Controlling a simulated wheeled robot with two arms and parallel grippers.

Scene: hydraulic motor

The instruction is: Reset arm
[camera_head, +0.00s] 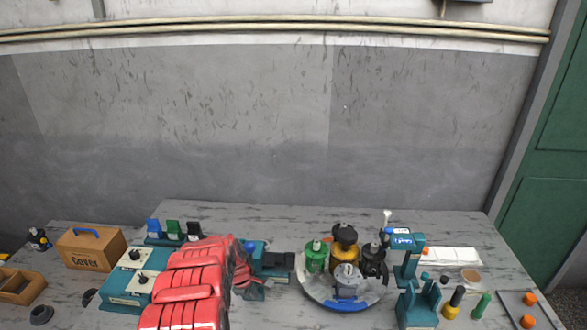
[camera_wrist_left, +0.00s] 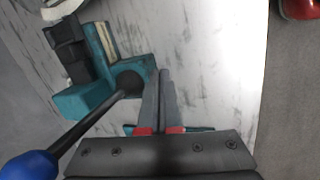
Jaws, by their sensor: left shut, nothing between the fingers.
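My left arm comes in from the lower left in red segments. Its dark gripper (camera_head: 246,282) is over the table, just left of a teal block with a black part (camera_head: 276,262). In the left wrist view the two fingers (camera_wrist_left: 164,84) are together with nothing between them. Beside them is the teal block (camera_wrist_left: 125,72) with a dark round hole. A black shaft with a blue handle (camera_wrist_left: 28,165) reaches from the lower left to this hole; whether it is seated cannot be told. My right gripper is in neither view.
On the grey table (camera_head: 300,222), a round tray (camera_head: 318,298) holds several motor parts. Teal stands (camera_head: 418,304), a white tray (camera_head: 455,256) and small pegs are at right. A wooden "Cover" box (camera_head: 90,250) and a teal knob box (camera_head: 122,285) are at left.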

